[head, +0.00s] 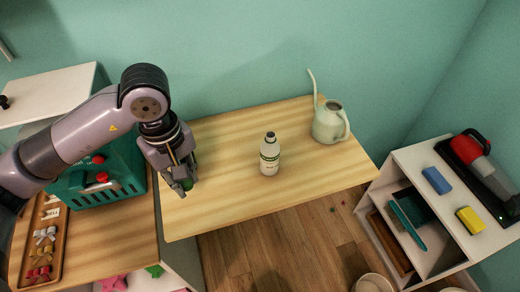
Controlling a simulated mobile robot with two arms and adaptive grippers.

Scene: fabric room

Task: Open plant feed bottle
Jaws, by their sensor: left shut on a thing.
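The plant feed bottle (270,158) is white with a green-and-white label. It stands upright on the wooden table, with a dark top that looks like a bare neck. My left gripper (184,184) is to the left of the bottle, above the table's left end and apart from the bottle. It points down and is shut on a small green piece (189,184), which looks like a cap and is mostly hidden by the fingers. My right gripper is not in view.
A pale green watering can (329,124) stands at the table's back right. A white shelf unit (440,205) is at right. The table (232,190) is clear around the bottle.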

